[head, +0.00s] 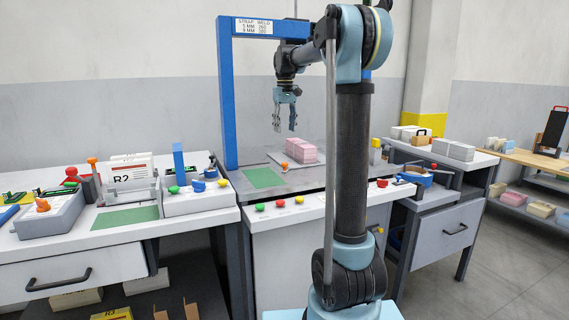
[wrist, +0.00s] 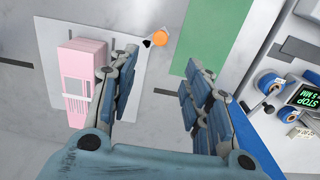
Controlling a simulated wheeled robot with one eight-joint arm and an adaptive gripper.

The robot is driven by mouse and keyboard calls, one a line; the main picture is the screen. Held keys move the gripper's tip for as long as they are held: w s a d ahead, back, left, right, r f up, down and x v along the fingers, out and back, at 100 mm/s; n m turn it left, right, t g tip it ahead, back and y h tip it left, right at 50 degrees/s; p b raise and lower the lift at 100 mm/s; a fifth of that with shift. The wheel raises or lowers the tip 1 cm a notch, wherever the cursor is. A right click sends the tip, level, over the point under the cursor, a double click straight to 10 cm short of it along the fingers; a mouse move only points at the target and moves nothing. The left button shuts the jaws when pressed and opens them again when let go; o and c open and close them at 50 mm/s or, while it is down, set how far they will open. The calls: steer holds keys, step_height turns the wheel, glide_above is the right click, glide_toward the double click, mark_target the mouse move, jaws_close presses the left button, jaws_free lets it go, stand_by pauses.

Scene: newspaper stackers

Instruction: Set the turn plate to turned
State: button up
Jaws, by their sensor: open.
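A flat light plate (head: 276,157), which looks like the turn plate, lies on the grey top of the middle bench and also shows in the wrist view (wrist: 102,24). A stack of pink sheets (head: 301,150) sits on it, also at the left of the wrist view (wrist: 80,78). A small orange knob (head: 284,166) is at the plate's front edge; the wrist view shows the knob (wrist: 160,39) with a black tip. My gripper (head: 284,128) hangs pointing down above the plate, open and empty. In the wrist view the knob appears just beyond and between the fingertips (wrist: 160,58).
A green mat (head: 263,178) lies left of the plate. A blue post (head: 228,100) and frame rise beside it. Colored buttons (head: 279,203) line the bench front. The left bench holds a box unit (head: 195,197) and a card holder marked R2 (head: 126,176).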

mark_target(285, 163)
step_height(285, 163, down, 15)
steer(key=shift+f, duration=0.1)
stand_by(0.4)
steer(key=shift+c, duration=0.6)
jaws_close()
